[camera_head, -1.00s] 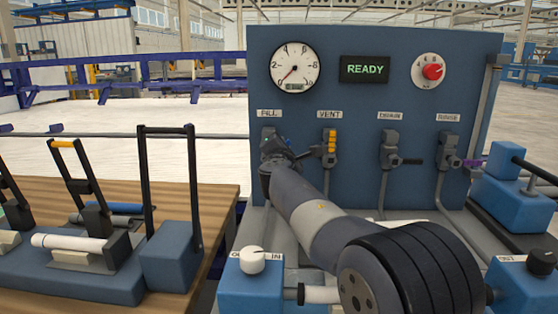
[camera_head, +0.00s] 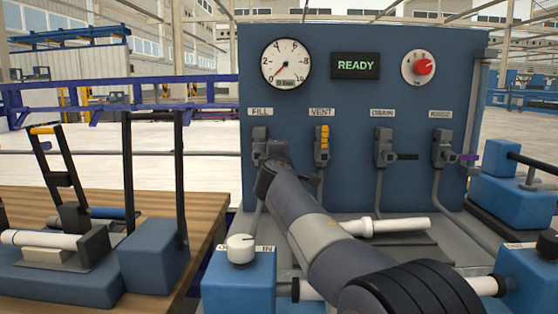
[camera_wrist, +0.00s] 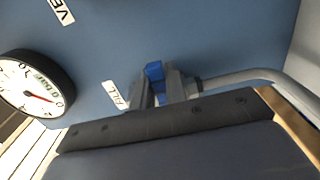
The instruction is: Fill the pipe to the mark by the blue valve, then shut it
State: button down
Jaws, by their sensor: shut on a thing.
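My gripper (camera_head: 268,162) is at the FILL valve (camera_head: 259,136) on the blue panel, left of the VENT valve. In the wrist view the valve's blue handle (camera_wrist: 154,71) shows between grey parts at the front of my gripper (camera_wrist: 157,92), which is shut on it. The arm hides part of the handle in the head view. The gauge (camera_head: 286,66) has its red needle at the low end, lower left; the gauge also shows in the wrist view (camera_wrist: 33,83). A white pipe (camera_head: 310,290) runs between two blue blocks, partly behind my arm. I cannot make out a mark on it.
The VENT valve (camera_head: 321,145) with a yellow handle, the DRAIN valve (camera_head: 385,147) and a fourth valve (camera_head: 445,147) sit to the right. The display (camera_head: 355,66) reads READY. A loose white pipe (camera_head: 400,226) lies below the panel. A wooden bench (camera_head: 206,205) stands at left.

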jog(key=shift+f, duration=0.15)
jog(key=c, duration=1.4)
grip_release()
jog(key=shift+c, duration=0.2)
jog(key=s+b, duration=0.1)
jog(key=s, duration=0.9)
jog(key=shift+s+a+b, duration=0.15)
jog(key=shift+s+b, duration=0.25)
jog(key=w+p, duration=0.1)
jog(key=w, duration=1)
jog(key=shift+d+p, duration=0.2)
jog(key=shift+p, duration=0.2)
jog(key=shift+s, duration=0.1)
